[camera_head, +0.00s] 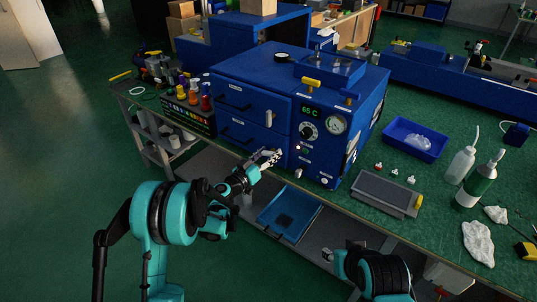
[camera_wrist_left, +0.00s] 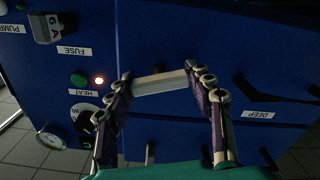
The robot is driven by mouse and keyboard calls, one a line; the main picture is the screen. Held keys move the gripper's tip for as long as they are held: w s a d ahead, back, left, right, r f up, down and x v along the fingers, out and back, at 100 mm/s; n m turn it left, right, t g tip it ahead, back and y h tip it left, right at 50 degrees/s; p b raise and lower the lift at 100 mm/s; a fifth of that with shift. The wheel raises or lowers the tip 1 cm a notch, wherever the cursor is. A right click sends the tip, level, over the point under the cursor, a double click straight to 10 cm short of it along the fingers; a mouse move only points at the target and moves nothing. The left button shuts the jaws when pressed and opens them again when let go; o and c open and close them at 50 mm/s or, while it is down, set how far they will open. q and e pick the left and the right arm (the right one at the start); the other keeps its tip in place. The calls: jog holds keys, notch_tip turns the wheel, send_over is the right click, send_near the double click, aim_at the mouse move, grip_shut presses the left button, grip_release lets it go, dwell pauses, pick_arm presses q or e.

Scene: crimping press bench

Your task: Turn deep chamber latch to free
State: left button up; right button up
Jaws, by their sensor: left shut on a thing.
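The blue press cabinet (camera_head: 252,98) has two chamber doors, one above the other. In the left wrist view, the deep chamber latch (camera_wrist_left: 160,82) is a pale bar lying nearly level, close to the door seam. A DEEP label (camera_wrist_left: 258,115) shows on the same door. My left gripper (camera_wrist_left: 160,85) has its fingertips at the two ends of the bar and is shut on it. In the head view my left gripper (camera_head: 272,158) is at the lower door and hides most of that latch. My right gripper (camera_head: 328,255) is low at the bench front; its jaws are unclear.
The upper door's latch (camera_head: 269,117) stands upright. A control panel with dial (camera_head: 308,131) and gauge (camera_head: 337,124) is right of the doors. A blue bin (camera_head: 414,140), a grey tray (camera_head: 386,192) and bottles (camera_head: 476,186) occupy the bench right. A blue tray (camera_head: 289,214) sits below the bench top.

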pick_arm(q)
jog(key=n, duration=1.4)
dwell(0.4)
jog(key=o, duration=1.2)
jog(key=shift+f, duration=0.1)
jog(key=shift+c, duration=0.2)
jog(key=shift+a, duration=0.1)
jog(key=v, duration=1.2)
